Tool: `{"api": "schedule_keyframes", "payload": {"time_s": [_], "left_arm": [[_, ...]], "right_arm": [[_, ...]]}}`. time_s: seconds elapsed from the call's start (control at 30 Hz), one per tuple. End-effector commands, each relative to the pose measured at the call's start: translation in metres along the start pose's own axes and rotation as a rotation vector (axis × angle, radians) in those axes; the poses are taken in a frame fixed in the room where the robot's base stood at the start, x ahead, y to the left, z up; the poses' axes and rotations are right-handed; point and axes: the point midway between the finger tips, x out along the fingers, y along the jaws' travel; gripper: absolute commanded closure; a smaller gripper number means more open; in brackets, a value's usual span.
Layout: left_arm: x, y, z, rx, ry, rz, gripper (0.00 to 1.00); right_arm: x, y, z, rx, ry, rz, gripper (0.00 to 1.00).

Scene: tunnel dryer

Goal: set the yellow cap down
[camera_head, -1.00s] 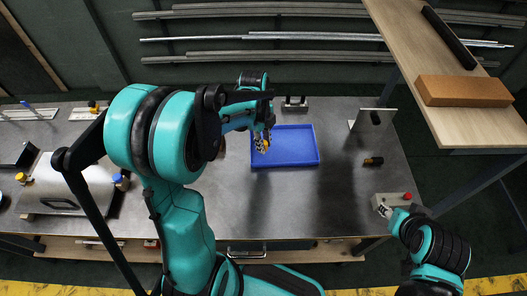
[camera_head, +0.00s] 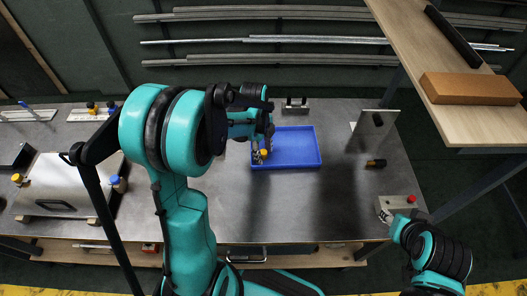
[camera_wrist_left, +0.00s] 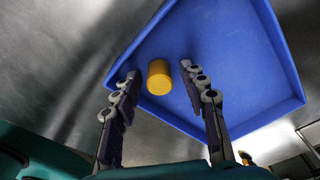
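The yellow cap (camera_head: 264,153) shows at the left part of the blue tray (camera_head: 300,162). In the left wrist view the cap (camera_wrist_left: 159,77) is a short cylinder over the blue tray floor (camera_wrist_left: 225,60), near the tray's corner. My left gripper (camera_wrist_left: 160,76) is open, one finger on each side of the cap, with a visible gap on both sides. In the head view my left gripper (camera_head: 261,152) points down at the tray and partly hides its left edge. My right gripper (camera_head: 385,212) is at the lower right, far from the cap; its fingers are too small to read.
A grey box with a red button (camera_head: 408,202) is beside my right gripper. A dark cylinder (camera_head: 376,163) lies right of the tray, near an upright plate (camera_head: 372,123). A silver case (camera_head: 62,185) stands on the left.

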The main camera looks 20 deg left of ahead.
Motion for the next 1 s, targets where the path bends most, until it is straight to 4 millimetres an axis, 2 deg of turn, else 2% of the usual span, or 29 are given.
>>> {"api": "schedule_keyframes", "payload": {"time_s": [0.27, 0.37, 0.7, 0.83, 1.0], "left_arm": [[-0.005, 0.0, -0.001, 0.0, 0.0, 0.0, 0.57], [-0.02, 0.0, -0.001, 0.0, 0.0, 0.0, 0.57], [-0.095, 0.0, -0.001, -0.001, 0.0, 0.0, 0.57], [-0.113, 0.0, 0.0, -0.001, 0.0, 0.0, 0.57], [-0.126, 0.002, -0.003, -0.025, -0.005, -0.009, 0.57]], "right_arm": [[-0.004, 0.0, -0.003, 0.0, 0.0, 0.0, 0.6], [-0.008, 0.0, -0.006, 0.0, 0.0, 0.0, 0.6], [-0.029, 0.0, -0.02, 0.0, 0.0, 0.0, 0.6], [-0.033, 0.0, -0.023, 0.0, 0.0, 0.0, 0.6], [-0.034, 0.0, -0.025, 0.0, 0.0, 0.0, 0.6]]}}
